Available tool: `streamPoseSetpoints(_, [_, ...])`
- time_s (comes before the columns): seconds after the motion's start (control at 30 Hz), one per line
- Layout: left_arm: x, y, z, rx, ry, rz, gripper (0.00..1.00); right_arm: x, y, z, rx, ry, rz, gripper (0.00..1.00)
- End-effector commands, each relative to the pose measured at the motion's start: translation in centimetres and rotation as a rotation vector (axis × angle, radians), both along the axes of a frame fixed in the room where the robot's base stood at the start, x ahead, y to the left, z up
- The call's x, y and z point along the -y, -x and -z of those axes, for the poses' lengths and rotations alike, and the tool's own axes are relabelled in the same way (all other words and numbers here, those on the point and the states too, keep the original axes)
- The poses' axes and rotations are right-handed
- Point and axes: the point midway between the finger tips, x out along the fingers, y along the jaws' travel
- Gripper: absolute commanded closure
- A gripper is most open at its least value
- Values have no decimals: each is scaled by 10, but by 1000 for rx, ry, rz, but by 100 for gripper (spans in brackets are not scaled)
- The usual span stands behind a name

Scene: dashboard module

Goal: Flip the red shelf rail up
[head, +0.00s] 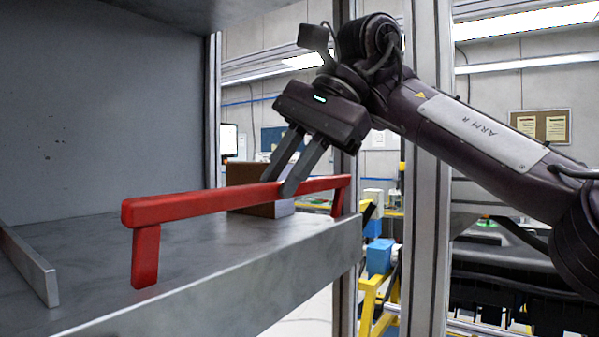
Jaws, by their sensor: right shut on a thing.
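The red shelf rail (190,206) stands raised along the front part of the grey shelf. Its long bar runs above the shelf surface, with a red leg at the near left end and another at the far right end. My right gripper (277,188) comes down from above and is shut on the red rail's bar, right of its middle. Its two dark fingers lie on either side of the bar. My left gripper is not in view.
A brown box (260,190) shows behind the rail. A metal post (427,170) stands right of the shelf, behind my right arm.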

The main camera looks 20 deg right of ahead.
Motion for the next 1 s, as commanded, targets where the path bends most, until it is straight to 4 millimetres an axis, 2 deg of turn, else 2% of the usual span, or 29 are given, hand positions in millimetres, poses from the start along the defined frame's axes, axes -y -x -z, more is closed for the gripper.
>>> streamPoseSetpoints(0.13, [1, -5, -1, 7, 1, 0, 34, -10, -12, -1, 3, -5, -1, 100])
streamPoseSetpoints(0.43, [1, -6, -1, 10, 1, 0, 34, -11, -13, -1, 3, -7, -1, 100])
streamPoseSetpoints(0.47, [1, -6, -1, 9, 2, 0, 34, -11, -13, -1, 3, -7, -1, 77])
streamPoseSetpoints(0.57, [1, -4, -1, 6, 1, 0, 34, -11, -13, -1, 2, -6, -2, 64])
streamPoseSetpoints(1.0, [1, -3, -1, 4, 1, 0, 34, -11, -13, 0, 0, -3, -1, 64])
